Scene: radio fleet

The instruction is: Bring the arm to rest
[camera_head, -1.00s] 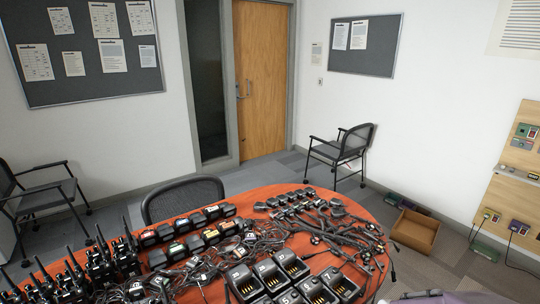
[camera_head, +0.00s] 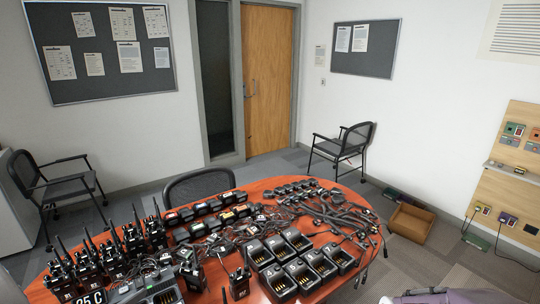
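Neither of my grippers can be made out in the head view. The red-brown oval table (camera_head: 352,188) fills the lower middle. Black radios with antennas (camera_head: 110,255) stand at its left end. Several empty desk chargers (camera_head: 300,262) stand at its front right. A single radio (camera_head: 239,284) stands upright left of them. A larger charger unit (camera_head: 150,290) is at the near edge, partly cut off.
Batteries (camera_head: 205,218) and tangled cabled accessories (camera_head: 330,212) crowd the table's far side. Chairs stand behind the table (camera_head: 198,186), at left (camera_head: 55,190) and at right (camera_head: 342,148). A cardboard box (camera_head: 411,222) lies on the floor at right.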

